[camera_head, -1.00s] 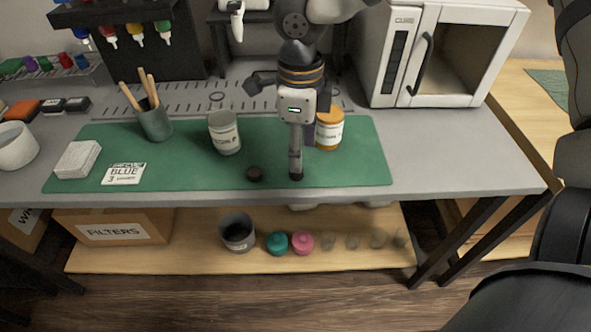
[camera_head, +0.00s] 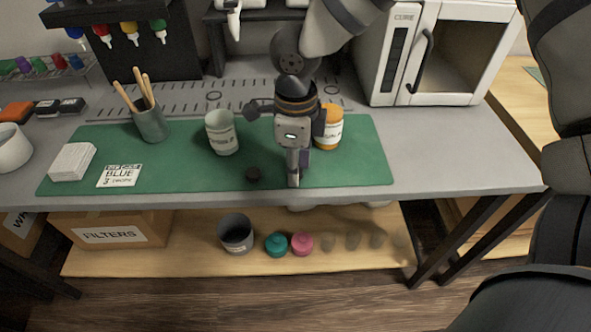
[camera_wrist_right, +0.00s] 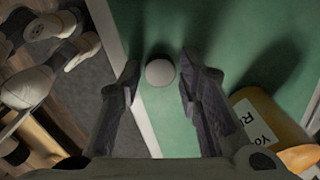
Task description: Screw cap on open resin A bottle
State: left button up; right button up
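A small round cap (camera_head: 253,174) lies on the green mat near its front edge. It looks dark in the head view and pale grey in the right wrist view (camera_wrist_right: 160,73). My right gripper (camera_head: 294,178) is over the mat just right of the cap, fingers pointing down. In the wrist view its fingers (camera_wrist_right: 160,85) are apart and empty, with the cap seen between them but beyond the tips. A grey-green bottle (camera_head: 222,134) stands behind the cap. An orange bottle (camera_head: 329,128) stands behind my right gripper, partly hidden. Labels are too small to read fully. My left gripper is out of view.
A white oven-like box (camera_head: 448,60) stands back right. The mat's right end is clear.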

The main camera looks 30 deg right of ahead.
jog(key=shift+c, duration=1.1)
jog(key=shift+r, duration=0.3)
notch_tip(320, 180, up, 2)
jog(key=shift+r, duration=0.25)
pick_arm(q)
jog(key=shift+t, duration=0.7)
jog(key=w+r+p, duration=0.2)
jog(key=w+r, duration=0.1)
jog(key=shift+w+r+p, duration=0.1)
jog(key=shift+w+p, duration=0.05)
jog(key=shift+p, duration=0.15)
pick_arm(e)
jog(key=s+a+r, duration=0.8)
jog(key=a+r, duration=0.2)
jog(key=a, duration=0.1)
jog(key=shift+a, duration=0.2)
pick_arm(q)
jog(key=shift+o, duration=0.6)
pick_arm(e)
jog(key=shift+s, duration=0.1)
